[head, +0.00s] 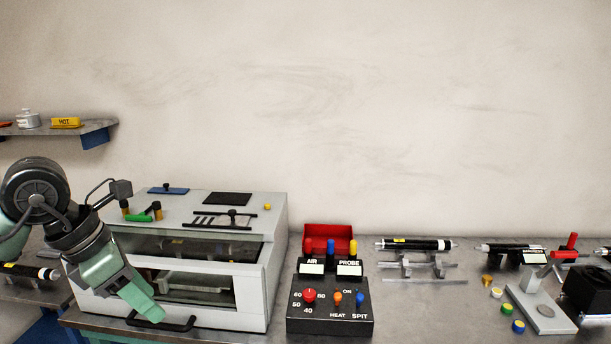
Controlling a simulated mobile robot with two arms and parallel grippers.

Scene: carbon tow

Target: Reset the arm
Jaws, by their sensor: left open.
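My left gripper (145,308) comes in from the left, in front of the grey machine (262,290) with the glass-fronted opening. It points down and to the right, with its tip close to the black handle (178,323) low on the machine's front. Whether it touches the handle I cannot tell. The gripper is open, and I see nothing held in it. My right gripper is not in view.
A black control box (330,325) with a red dial stands right of the machine. Further right are black tubes (418,244) on racks, coloured caps (518,326) and a red-handled press (540,310). A shelf (90,128) hangs at the left. The wall above is bare.

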